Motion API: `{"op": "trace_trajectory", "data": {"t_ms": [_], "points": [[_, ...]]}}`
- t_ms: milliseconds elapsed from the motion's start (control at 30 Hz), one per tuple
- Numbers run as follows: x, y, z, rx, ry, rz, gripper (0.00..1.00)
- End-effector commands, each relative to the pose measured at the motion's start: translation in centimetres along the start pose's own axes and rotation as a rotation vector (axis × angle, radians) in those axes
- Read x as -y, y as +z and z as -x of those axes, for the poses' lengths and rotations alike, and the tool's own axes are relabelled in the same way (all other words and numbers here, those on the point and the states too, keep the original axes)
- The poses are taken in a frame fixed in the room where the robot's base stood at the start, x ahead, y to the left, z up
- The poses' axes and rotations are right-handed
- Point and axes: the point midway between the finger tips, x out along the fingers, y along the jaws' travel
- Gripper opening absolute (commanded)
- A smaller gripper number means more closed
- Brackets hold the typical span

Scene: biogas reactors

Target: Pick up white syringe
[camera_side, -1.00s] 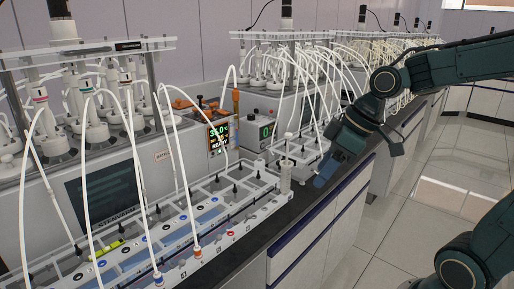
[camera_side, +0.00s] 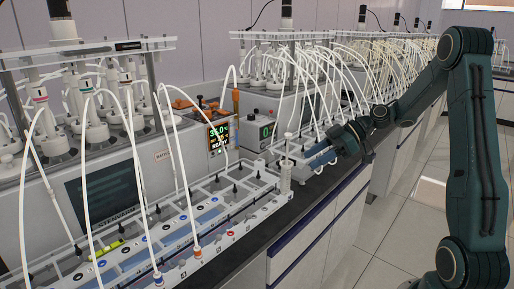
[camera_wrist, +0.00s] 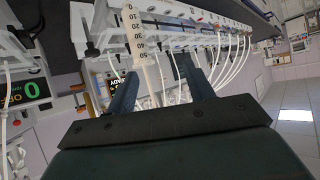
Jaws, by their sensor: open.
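The white syringe (camera_side: 285,178) stands upright at the right end of the long tray in the side view. In the wrist view the syringe (camera_wrist: 141,42) shows dark graduation marks and appears between my two fingers. My gripper (camera_side: 309,157) is open, with blue fingers pointing left, just right of and behind the syringe in the side view. The fingers also show in the wrist view (camera_wrist: 158,66), apart with nothing clamped. The side view shows a small gap between the fingertips and the syringe.
The long white tray (camera_side: 262,205) carries tubes and fittings beside the syringe. White hoses (camera_side: 318,85) arch over the bench close to my arm. A unit with a lit display (camera_side: 217,138) stands behind. The dark bench edge (camera_side: 325,192) is clear to the right.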

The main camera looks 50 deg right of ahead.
Motion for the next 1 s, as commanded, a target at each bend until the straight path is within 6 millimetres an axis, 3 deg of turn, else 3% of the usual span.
{"op": "trace_trajectory", "data": {"t_ms": [233, 567, 767, 1000], "points": [[-2.5, 2.4, 1.9, -0.142, 0.03, 0.044, 0.53], [-2.9, 2.8, 2.3, -0.177, 0.04, 0.06, 0.53], [-2.9, 2.6, 1.2, -0.177, 0.038, 0.06, 0.53], [-3.0, 2.0, -2.0, -0.176, 0.036, 0.058, 0.53]]}}
